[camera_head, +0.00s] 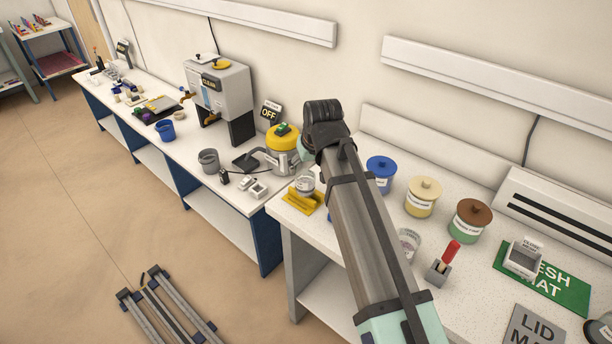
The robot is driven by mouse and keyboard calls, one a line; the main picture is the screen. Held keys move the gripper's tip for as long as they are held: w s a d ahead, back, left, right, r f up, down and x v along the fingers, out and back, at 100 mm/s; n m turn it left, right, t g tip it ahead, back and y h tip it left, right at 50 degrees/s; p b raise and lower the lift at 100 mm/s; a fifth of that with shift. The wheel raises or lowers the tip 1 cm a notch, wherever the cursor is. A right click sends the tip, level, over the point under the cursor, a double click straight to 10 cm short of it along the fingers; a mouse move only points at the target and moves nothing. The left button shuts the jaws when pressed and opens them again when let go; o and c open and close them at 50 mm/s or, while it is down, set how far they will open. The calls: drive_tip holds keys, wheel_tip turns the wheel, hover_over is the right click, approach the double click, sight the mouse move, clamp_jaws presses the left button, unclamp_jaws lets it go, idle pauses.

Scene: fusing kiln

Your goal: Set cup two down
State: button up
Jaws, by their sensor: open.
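A small clear cup (305,183) with a pale label stands at the yellow stand (301,203) on the near bench; its label is too small to read. A second clear cup (408,240) stands further right, partly behind my arm. I cannot tell which is cup two. My gripper (277,161) is grey and open, just left of and above the first cup, in front of the yellow-lidded pot (283,139). It looks apart from the cup, but the fingertips are small and partly merged with the pot behind.
Blue (381,169), cream (421,195) and brown-lidded (470,220) jars line the near bench. A red-handled tool (451,254) stands in a grey holder. A green mat (563,286) lies at right. A grey cup (209,160) and grey machine (220,90) occupy the left bench.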

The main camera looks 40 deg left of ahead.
drive_tip(key=shift+v, duration=1.75)
drive_tip(key=shift+f, duration=0.1)
